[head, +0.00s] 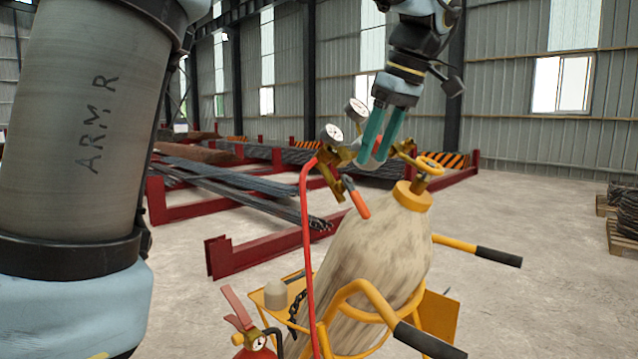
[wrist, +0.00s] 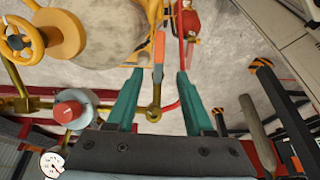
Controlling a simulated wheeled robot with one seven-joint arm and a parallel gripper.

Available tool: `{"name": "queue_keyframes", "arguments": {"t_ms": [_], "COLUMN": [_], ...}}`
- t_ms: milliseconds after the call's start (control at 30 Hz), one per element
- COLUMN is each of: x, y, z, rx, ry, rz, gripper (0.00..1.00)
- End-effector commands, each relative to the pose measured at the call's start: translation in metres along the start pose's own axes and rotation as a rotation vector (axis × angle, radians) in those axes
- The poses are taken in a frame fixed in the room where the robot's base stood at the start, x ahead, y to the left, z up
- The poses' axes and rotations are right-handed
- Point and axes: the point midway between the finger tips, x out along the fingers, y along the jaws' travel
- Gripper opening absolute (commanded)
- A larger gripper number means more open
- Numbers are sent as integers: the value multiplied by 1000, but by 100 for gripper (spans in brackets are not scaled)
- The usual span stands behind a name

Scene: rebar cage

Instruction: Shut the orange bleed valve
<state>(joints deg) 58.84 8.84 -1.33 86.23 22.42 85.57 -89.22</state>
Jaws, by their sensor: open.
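The bleed valve's orange lever (head: 357,200) sticks out down and to the right from the brass fitting at the cylinder's top in the head view. In the wrist view the orange lever (wrist: 159,48) points up the picture from a brass ring-shaped body (wrist: 154,113). My gripper (head: 373,158), with teal fingers, comes down from above, close to the brass fittings. In the wrist view my gripper (wrist: 158,75) is open, one finger on each side of the lever's line, with gaps visible. I cannot tell whether a finger touches it.
The tan cylinder (head: 375,250) leans in a yellow cart (head: 440,315). Around the valve are pressure gauges (head: 332,134), a red hose (head: 306,220), a yellow handwheel (head: 430,165) and a red knob (wrist: 68,112). A fire extinguisher (head: 245,325) hangs low. Rebar racks (head: 260,250) stand behind.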

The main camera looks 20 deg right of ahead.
Motion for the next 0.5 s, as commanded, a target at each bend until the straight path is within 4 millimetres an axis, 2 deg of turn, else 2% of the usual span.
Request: {"name": "queue_keyframes", "arguments": {"t_ms": [67,167,500], "x": [-6,0,59], "y": [2,1,1], "z": [3,3,1], "rx": [-15,-21,-21], "ry": [7,8,7], "rz": [2,-1,-2], "gripper": [52,52,52]}}
